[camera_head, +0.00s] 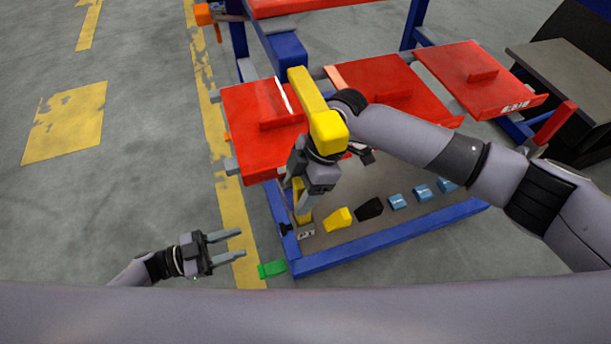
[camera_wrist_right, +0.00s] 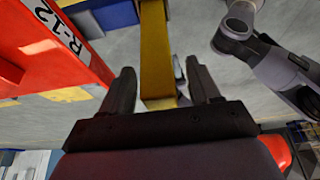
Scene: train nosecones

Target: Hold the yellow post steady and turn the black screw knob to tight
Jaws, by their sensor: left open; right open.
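The yellow post (camera_head: 303,205) stands at the near left corner of the blue-framed rack; a yellow beam (camera_head: 310,95) shows above my right gripper. In the right wrist view the yellow post (camera_wrist_right: 156,50) runs between the two open fingers of my right gripper (camera_wrist_right: 159,68). A gap shows on either side; contact cannot be told. In the head view my right gripper (camera_head: 298,192) hides part of the post. A small dark piece, apparently the black screw knob (camera_head: 285,229), is low beside the post. My left gripper (camera_head: 235,245) is open and empty, left of the knob.
Red trays (camera_head: 255,100) sit on the rack above the lower shelf. A yellow block (camera_head: 339,219), a black block (camera_head: 369,209) and several blue blocks (camera_head: 397,202) lie on that shelf. A green tab (camera_head: 272,269) sticks out at the corner. The floor at left is clear.

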